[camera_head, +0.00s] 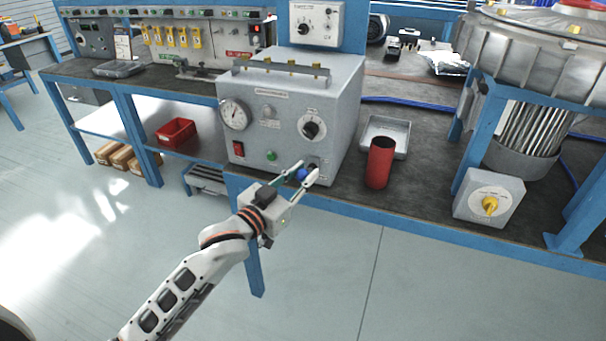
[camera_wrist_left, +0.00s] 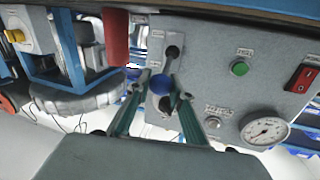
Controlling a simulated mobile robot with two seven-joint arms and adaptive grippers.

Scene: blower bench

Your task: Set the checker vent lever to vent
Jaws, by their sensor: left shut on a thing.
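The checker (camera_head: 285,105) is a grey box on the bench, with a gauge, a dial, a red switch and a green button on its front. Its vent lever ends in a blue ball (camera_head: 302,174) at the lower right of that front. My left gripper (camera_head: 306,174) is shut on the blue ball, one finger on each side. In the left wrist view the blue ball (camera_wrist_left: 160,84) sits between the two fingers, near a dark pivot on the panel. The lever's markings are too small to read, so its setting cannot be told. My right gripper is not in view.
A red cylinder (camera_head: 380,162) and a grey tray (camera_head: 398,127) stand just right of the checker. A grey box with a yellow knob (camera_head: 490,206) is further right. The bench's blue front edge (camera_head: 430,225) runs below. The floor in front is clear.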

